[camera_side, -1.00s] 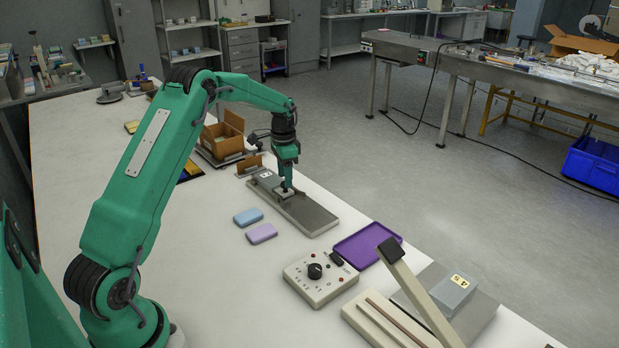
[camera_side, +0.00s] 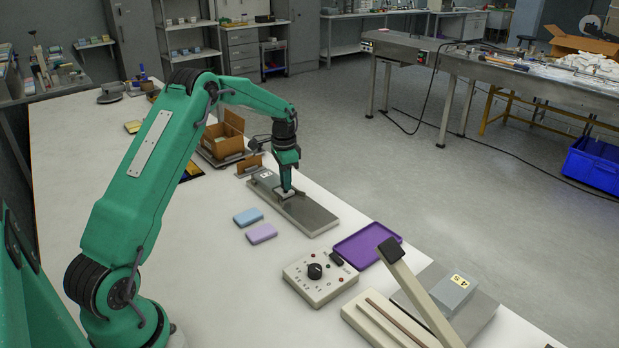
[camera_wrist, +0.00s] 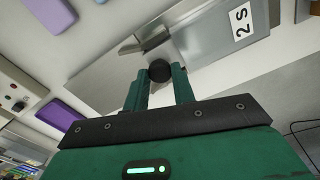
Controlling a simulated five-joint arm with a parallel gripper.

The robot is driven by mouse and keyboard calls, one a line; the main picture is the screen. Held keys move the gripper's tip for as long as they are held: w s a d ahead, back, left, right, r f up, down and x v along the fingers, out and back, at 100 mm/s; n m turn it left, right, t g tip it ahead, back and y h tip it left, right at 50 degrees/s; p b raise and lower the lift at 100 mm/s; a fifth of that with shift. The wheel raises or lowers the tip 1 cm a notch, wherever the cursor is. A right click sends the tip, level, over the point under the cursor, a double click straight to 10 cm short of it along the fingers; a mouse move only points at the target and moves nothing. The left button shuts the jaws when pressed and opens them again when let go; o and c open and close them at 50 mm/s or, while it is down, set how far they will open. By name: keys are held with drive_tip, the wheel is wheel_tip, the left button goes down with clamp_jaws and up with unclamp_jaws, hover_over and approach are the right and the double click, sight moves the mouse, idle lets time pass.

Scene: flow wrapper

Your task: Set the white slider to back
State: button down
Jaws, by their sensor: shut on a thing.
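The long grey sealing base (camera_side: 313,216) lies on the white table, with a raised grey block at its far left end. The small white slider (camera_side: 285,195) sits on the base near that block, partly hidden by my gripper (camera_side: 287,190). My gripper points down and is shut on the slider. In the wrist view, a dark round knob (camera_wrist: 159,70) stands between the two green fingers of my gripper (camera_wrist: 162,80).
A blue packet (camera_side: 248,216) and a lilac packet (camera_side: 262,233) lie left of the base. A purple tray (camera_side: 367,250), a dial box (camera_side: 320,277) and a lever device (camera_side: 420,293) stand nearer the camera. An open cardboard box (camera_side: 222,142) is behind.

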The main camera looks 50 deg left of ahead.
drive_tip(key=d, duration=1.7)
drive_tip(key=shift+r, duration=0.1)
drive_tip(key=c, duration=1.2)
unclamp_jaws()
drive_tip(key=shift+o, duration=0.3)
drive_tip(key=shift+a, duration=0.1)
drive_tip(key=shift+r, duration=0.35)
wheel_tip(320, 180, up, 7)
drive_tip(key=shift+r, duration=0.1)
